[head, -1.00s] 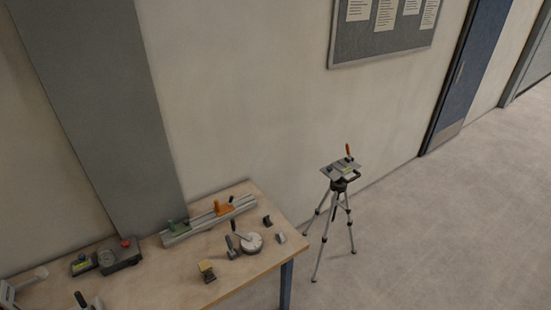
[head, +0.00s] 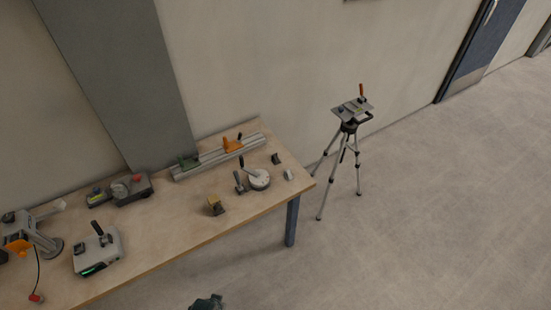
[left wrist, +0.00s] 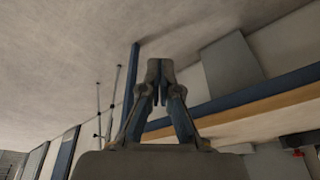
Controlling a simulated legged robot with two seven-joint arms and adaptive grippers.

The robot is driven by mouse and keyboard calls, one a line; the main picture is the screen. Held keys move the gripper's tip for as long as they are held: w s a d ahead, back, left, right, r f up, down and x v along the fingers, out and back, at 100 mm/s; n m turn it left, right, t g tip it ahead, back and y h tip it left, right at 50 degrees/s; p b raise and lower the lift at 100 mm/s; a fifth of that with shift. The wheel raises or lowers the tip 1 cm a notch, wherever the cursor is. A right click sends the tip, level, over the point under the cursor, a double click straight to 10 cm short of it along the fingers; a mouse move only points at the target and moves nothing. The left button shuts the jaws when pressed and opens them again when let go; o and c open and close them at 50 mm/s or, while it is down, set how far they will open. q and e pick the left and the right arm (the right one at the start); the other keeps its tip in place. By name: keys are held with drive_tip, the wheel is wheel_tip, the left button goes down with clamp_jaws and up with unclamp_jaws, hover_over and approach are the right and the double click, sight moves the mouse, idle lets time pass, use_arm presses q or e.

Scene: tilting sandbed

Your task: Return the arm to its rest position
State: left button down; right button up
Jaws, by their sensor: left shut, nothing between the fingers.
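My left gripper (left wrist: 160,72) is in the middle of the left wrist view, with its fingertips together and nothing between them. It is in open air, apart from the workbench, whose wooden edge and blue frame (left wrist: 280,85) show to its right in that view. In the head view a dark piece (head: 206,302) shows at the bottom edge, over the floor in front of the workbench; it may be part of my arm, but I cannot tell. My right gripper is in neither view.
The wooden workbench (head: 190,232) stands against the wall, with a grey rail (head: 218,156), a round dial fixture (head: 259,179) and a white box with a handle (head: 97,252) on it. A tripod (head: 350,130) stands to its right. The floor (head: 430,220) at right is clear.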

use_arm(q)
drive_tip(key=s+f+g+b, duration=0.1)
drive_tip(key=s+f+b, duration=0.3)
drive_tip(key=f, duration=1.7)
drive_tip(key=s+a+f+g+b, duration=0.1)
drive_tip(key=s+a+f+b, duration=0.1)
drive_tip(key=s+f, duration=1.4)
drive_tip(key=shift+s+a+f+b, duration=0.4)
drive_tip(key=shift+s+a, duration=0.2)
drive_tip(key=shift+a, duration=0.05)
